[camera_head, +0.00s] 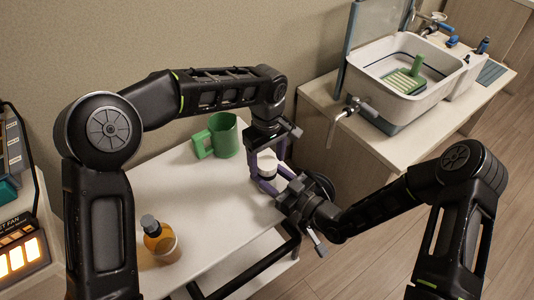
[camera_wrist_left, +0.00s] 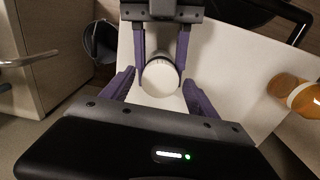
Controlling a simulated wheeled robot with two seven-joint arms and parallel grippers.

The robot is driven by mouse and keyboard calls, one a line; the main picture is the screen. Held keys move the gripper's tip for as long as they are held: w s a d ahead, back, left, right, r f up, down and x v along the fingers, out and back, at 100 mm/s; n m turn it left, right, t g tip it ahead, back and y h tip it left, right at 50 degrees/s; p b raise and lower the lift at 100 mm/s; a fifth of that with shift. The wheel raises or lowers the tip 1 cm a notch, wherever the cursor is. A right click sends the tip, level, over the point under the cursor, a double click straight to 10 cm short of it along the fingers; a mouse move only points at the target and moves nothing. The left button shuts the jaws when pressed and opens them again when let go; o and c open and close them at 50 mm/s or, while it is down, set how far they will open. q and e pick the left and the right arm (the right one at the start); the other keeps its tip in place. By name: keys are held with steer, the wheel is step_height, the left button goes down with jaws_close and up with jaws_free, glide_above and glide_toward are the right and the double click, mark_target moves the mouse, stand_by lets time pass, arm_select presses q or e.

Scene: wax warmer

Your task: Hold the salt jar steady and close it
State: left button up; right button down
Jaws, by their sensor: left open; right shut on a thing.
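The salt jar, with a round white top (camera_head: 267,162), stands near the right end of the white table. In the left wrist view its white top (camera_wrist_left: 160,78) faces the camera, and most of the body is hidden below it. My right gripper (camera_head: 268,186) reaches in from the right and is shut on the jar, with one purple finger on each side. My left gripper (camera_wrist_left: 158,84) is open above the jar, its fingers spread on either side of the white top, apart from it. I cannot tell how tightly the top sits.
A green mug (camera_head: 222,136) stands behind and left of the jar. An amber bottle with a dark cap (camera_head: 160,238) stands at the table's front left. A counter with a white sink (camera_head: 400,85) is at the right. The middle of the table (camera_head: 205,190) is clear.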

arm_select(q)
steer(key=c, duration=1.5)
steer(key=m, duration=0.5)
steer(key=shift+m, duration=0.3)
steer(key=m, duration=0.2)
steer(key=shift+m, duration=0.4)
steer(key=m, duration=0.4)
steer(key=shift+m, duration=0.4)
steer(key=m, duration=1.1)
steer(key=o, duration=1.6)
